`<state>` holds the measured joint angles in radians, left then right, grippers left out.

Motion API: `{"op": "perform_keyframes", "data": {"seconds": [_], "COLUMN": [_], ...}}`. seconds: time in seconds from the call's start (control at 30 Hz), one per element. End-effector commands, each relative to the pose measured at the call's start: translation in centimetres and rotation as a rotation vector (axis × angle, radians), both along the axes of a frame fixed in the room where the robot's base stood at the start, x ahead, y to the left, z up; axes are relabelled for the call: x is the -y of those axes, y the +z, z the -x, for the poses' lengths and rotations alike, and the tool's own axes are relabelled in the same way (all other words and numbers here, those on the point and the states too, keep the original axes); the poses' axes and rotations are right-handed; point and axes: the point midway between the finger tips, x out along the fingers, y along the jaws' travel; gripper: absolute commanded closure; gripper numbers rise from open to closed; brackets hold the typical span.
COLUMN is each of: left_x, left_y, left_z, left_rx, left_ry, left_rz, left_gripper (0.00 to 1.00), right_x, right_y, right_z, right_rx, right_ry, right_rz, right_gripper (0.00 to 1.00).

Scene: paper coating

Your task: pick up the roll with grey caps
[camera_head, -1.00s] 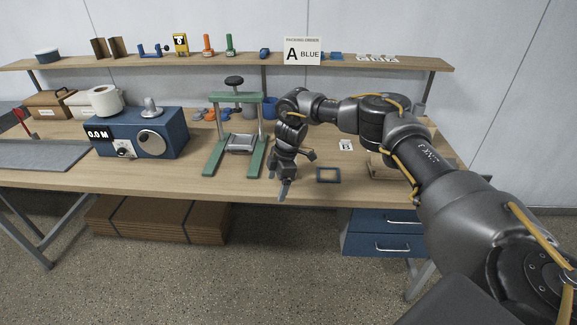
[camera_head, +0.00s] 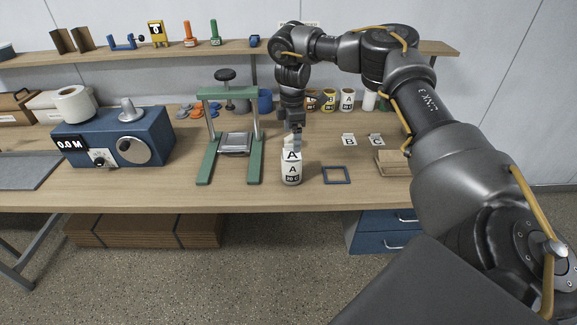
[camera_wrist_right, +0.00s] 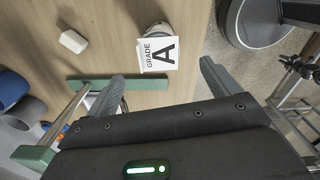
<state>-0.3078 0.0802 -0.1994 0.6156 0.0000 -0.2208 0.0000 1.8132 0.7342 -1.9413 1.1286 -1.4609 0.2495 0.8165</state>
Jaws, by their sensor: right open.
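A short white roll (camera_head: 291,181) marked "A" stands near the table's front edge, just right of the green press. A white card with "A" (camera_head: 293,155) is at its top. In the right wrist view the "GRADE A" card (camera_wrist_right: 158,53) covers much of the roll, and a grey rim (camera_wrist_right: 153,70) shows around it. My right gripper (camera_head: 294,133) is just above and behind the card in the head view. Its fingers (camera_wrist_right: 160,80) are apart, with the roll beyond the gap and nothing held. The roll's full caps are hidden. My left gripper is not in view.
The green press (camera_head: 205,160) stands close on the left. A dark square frame (camera_head: 336,175) lies on the right. Several labelled rolls (camera_head: 347,100) stand behind, partly hidden by my arm. A blue machine (camera_head: 115,139) carries a white roll. A shelf (camera_head: 135,52) spans the back.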

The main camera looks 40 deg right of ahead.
Motion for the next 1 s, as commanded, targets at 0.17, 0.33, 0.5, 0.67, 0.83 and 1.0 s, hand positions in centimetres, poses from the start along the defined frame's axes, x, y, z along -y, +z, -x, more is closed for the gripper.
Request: {"op": "perform_keyframes", "data": {"seconds": [0.17, 0.33, 0.5, 0.67, 0.83, 1.0], "left_x": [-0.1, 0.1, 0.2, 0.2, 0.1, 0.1], "left_y": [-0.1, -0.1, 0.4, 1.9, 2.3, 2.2], "left_z": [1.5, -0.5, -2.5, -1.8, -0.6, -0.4], "left_rx": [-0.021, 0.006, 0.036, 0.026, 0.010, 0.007], "left_ry": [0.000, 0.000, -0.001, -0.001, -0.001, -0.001], "left_rz": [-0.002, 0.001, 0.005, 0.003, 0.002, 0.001], "left_gripper": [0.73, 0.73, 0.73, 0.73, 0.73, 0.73], "right_x": [0.2, 0.0, -0.1, -0.3, -0.2, -0.3], "right_y": [-3.0, -4.1, -4.4, -6.5, -8.8, -9.4], "right_z": [0.2, 0.0, 0.0, 0.1, 0.1, 0.0], "right_rx": [-0.005, -0.001, -0.003, -0.005, -0.004, -0.001], "right_ry": [-0.002, 0.000, 0.002, 0.004, 0.001, 0.002], "right_rz": [-0.001, 0.000, 0.001, 0.001, 0.001, 0.000], "right_gripper": [0.12, 0.12, 0.12, 0.12, 0.12, 0.12]}}
